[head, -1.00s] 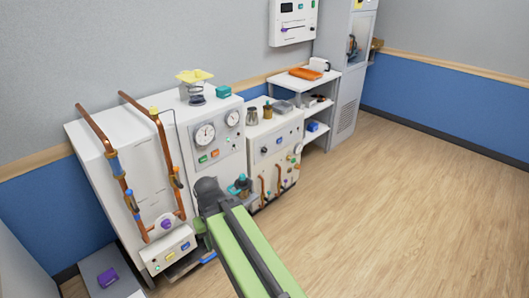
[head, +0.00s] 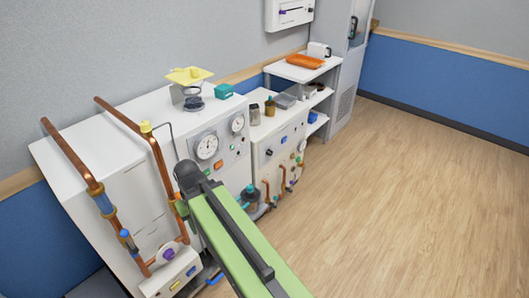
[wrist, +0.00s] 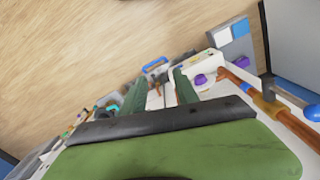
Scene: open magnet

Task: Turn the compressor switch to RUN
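I cannot read any label, so I cannot tell which control is the compressor switch. A dark knob (head: 269,152) is on the front of the right-hand white cabinet (head: 290,130). A purple knob (head: 168,254) is on the low white box at the lower left, and a purple knob also shows in the wrist view (wrist: 201,80). In the head view my arm hides the fingers, in front of the cabinet with gauges (head: 207,146).
Copper pipes (head: 160,170) stand out from the left cabinet close to my arm. A teal-topped bottle (head: 250,191) stands just right of my arm. A shelf unit (head: 300,70) with an orange tray (head: 306,61) is farther back. The wooden floor (head: 400,190) at right is clear.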

